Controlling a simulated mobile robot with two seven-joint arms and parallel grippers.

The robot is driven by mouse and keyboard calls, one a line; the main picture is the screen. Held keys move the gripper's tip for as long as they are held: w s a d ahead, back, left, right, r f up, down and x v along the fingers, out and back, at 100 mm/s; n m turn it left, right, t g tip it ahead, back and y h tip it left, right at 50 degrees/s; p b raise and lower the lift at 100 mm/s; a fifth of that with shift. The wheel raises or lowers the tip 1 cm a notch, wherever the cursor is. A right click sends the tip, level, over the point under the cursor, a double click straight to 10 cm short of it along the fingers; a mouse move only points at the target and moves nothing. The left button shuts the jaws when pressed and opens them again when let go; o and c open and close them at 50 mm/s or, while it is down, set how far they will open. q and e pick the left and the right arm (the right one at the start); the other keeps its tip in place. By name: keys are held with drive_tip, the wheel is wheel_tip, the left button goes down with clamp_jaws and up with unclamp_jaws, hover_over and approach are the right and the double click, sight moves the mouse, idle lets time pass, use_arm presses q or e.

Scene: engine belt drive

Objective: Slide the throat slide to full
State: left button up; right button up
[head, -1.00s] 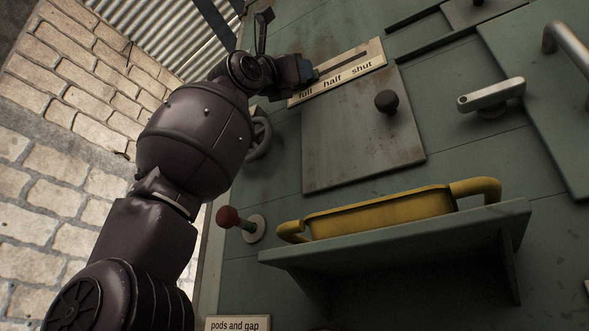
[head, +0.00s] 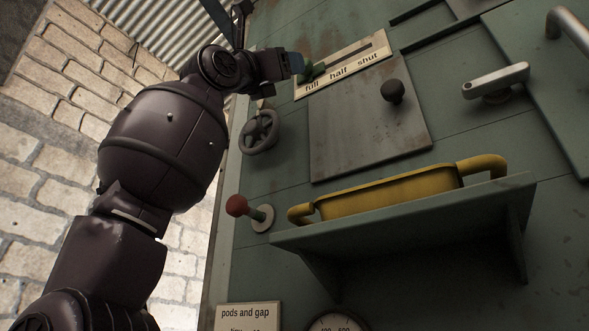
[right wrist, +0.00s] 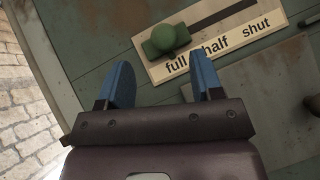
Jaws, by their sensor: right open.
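The throat slide's green knob (head: 306,71) sits at the left end of its dark slot, above the word "full" on the cream label plate (head: 352,67). In the right wrist view the knob (right wrist: 166,38) is clear to see on its green block, also by "full". My right gripper (head: 297,63) is just left of the knob. In the right wrist view its two blue fingers (right wrist: 162,62) are open and empty, with the knob beyond their tips and a gap between. My left gripper is not in view.
Below the label are a grey plate (head: 350,140) with a dark knob (head: 393,92), and a shelf (head: 420,222) carrying a yellow tray (head: 385,199). A handwheel (head: 258,132) and a red-tipped lever (head: 238,206) are at left. A metal handle (head: 500,80) is at right.

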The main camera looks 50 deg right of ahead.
drive_tip(key=shift+b+v, duration=0.35)
drive_tip(key=shift+v, duration=1.9)
